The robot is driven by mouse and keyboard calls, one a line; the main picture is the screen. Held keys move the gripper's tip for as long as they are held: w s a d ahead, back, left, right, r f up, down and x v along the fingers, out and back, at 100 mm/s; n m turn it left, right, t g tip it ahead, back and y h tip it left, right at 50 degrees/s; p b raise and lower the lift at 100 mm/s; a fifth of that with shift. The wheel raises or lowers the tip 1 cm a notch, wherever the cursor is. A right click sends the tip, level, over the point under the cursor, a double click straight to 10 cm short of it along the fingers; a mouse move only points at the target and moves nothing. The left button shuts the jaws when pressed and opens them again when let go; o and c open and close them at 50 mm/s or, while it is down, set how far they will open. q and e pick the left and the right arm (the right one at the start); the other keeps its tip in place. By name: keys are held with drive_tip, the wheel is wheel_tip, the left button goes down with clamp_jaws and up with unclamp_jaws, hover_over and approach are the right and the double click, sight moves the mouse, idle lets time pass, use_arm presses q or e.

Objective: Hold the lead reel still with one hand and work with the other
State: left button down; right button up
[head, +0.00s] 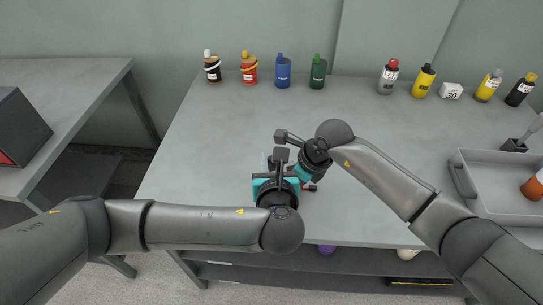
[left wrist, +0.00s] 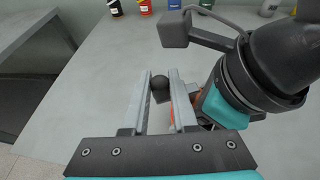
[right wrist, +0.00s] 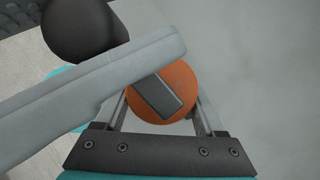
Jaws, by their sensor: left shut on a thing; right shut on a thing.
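The lead reel, a round orange body with a dark grey bar across its face, shows in the right wrist view (right wrist: 182,82). My right gripper (right wrist: 160,100) is shut on it. A grey arm-like part crosses in front and hides some of it. My left gripper (left wrist: 161,92) is shut on a small dark rounded piece (left wrist: 160,84) at its fingertips; whether this belongs to the reel I cannot tell. In the head view both grippers meet close together near the table's front, and they mostly hide the reel. A bit of orange shows under my left fingers.
A grey tray (head: 480,165) with an orange-brown object (head: 534,188) stands at right. The table (head: 205,150) is clear left of the grippers.

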use_arm(q)
drive_tip(key=shift+s+n+y, duration=0.15)
drive_tip(key=shift+n+y, duration=0.35)
drive_tip(key=shift+y, duration=0.1)
drive_tip(key=c, duration=0.7)
unclamp_jaws()
drive_tip(key=m+h, duration=0.1)
drive_tip(key=w+m+h, duration=0.1)
drive_tip(key=h, duration=0.1)
drive_tip(key=m+h, duration=0.1)
drive_tip(key=m, duration=0.1)
drive_tip(key=shift+w+a, duration=0.25)
drive_tip(key=shift+w+d+m+g+h, duration=0.25)
drive_tip(key=shift+w+m+g+h, duration=0.5)
drive_tip(key=shift+m+h, duration=0.9)
drive_tip(key=shift+w+d+m+g+h, duration=0.3)
drive_tip(key=shift+m+g+h, duration=0.8)
drive_tip(key=shift+m+h, duration=0.55)
drive_tip(key=shift+w+d+m+g+h, duration=0.25)
drive_tip(key=shift+w+m+g+h, duration=0.3)
drive_tip(key=shift+m+g+h, duration=0.75)
